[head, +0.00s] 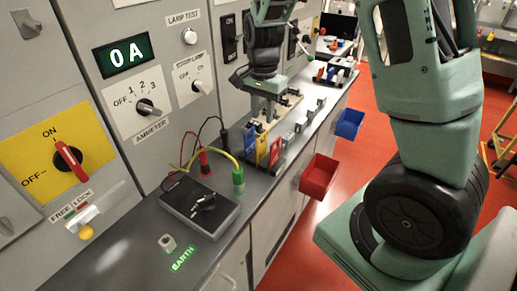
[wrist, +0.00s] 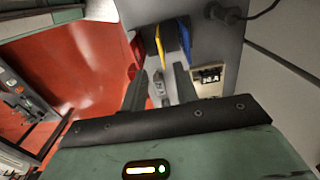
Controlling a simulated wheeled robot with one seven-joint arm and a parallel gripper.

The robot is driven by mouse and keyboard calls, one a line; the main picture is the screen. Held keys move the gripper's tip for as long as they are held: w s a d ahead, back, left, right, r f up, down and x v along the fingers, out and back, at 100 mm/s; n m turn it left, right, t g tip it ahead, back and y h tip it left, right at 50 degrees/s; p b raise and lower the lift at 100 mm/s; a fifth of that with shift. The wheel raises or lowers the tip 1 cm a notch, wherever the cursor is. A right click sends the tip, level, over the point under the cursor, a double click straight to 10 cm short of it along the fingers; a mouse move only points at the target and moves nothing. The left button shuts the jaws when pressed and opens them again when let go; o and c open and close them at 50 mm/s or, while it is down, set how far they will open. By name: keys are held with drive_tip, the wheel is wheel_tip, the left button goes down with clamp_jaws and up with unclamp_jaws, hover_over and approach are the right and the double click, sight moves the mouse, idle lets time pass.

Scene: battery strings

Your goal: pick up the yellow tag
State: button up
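The yellow tag (head: 261,149) stands upright on the counter between a blue tag (head: 250,139) and a red tag (head: 275,151). In the wrist view the yellow tag (wrist: 159,46) shows as a thin strip beyond my fingers, with the blue tag (wrist: 184,36) to its right and the red tag (wrist: 136,48) to its left. My gripper (head: 268,108) points down over the counter, behind the tags in the head view. In the wrist view its fingers (wrist: 160,95) are apart, with small grey metal parts visible between them. The yellow tag is outside the fingers.
A black meter box (head: 185,212) with leads and a green plug (head: 238,178) stands in front of the tags. Grey metal parts (head: 300,125) lie to their right. The switch panel rises close on the left. Red (head: 318,177) and blue (head: 349,123) bins hang off the counter's front.

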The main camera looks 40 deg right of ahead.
sight(262, 146)
drive_tip(key=shift+w+f+p, duration=0.1)
drive_tip(key=shift+f+p, duration=1.1)
drive_tip(key=shift+f, duration=5.2)
clamp_jaws()
